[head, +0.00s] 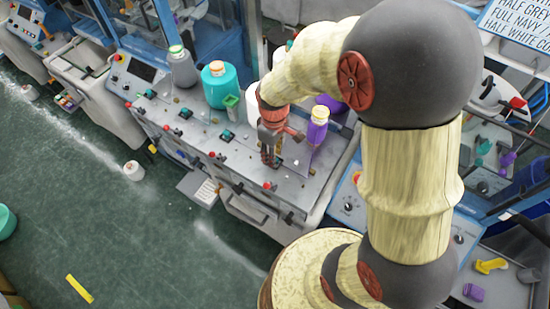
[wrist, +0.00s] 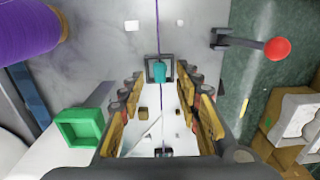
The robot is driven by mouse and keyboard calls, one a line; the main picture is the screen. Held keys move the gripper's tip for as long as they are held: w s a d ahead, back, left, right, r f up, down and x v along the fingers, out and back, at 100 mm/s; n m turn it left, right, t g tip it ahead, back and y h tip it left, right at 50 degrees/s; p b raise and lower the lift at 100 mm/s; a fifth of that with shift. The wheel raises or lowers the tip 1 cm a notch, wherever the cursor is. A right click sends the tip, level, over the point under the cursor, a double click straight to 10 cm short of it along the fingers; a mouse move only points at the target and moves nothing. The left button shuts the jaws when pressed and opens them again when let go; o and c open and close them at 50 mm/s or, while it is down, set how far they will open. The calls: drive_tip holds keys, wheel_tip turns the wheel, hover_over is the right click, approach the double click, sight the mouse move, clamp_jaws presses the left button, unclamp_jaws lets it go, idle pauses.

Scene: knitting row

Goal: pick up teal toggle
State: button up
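The teal toggle (wrist: 159,71) is a small teal block in a dark square frame on the grey machine top. In the wrist view it lies between and just beyond my fingertips, and nothing touches it. My gripper (wrist: 160,88) is open and empty, with one finger on each side of the toggle's line. In the head view my gripper (head: 268,155) points down over the machine top (head: 247,160). There I cannot make out the toggle beneath it. Similar teal switches (head: 227,134) (head: 186,114) show further left along the machine row.
A purple yarn cone (head: 317,128) stands close right of my gripper, and a green open box (wrist: 80,127) shows in the wrist view. A red-knobbed lever (wrist: 277,48) sticks out at the machine's edge. A teal cone (head: 219,88) stands further back. The floor (head: 130,225) at left is mostly clear.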

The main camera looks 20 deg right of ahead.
drive_tip(key=shift+f, duration=0.35)
drive_tip(key=shift+c, duration=0.7)
drive_tip(key=c, duration=0.6)
drive_tip(key=shift+c, duration=0.2)
drive_tip(key=shift+r, duration=0.1)
drive_tip(key=shift+r, duration=0.5)
drive_tip(key=s+d+r+b, duration=0.3)
drive_tip(key=s+d+r, duration=0.2)
drive_tip(key=s+r, duration=0.7)
drive_tip(key=shift+s, duration=0.6)
drive_tip(key=shift+f, duration=0.1)
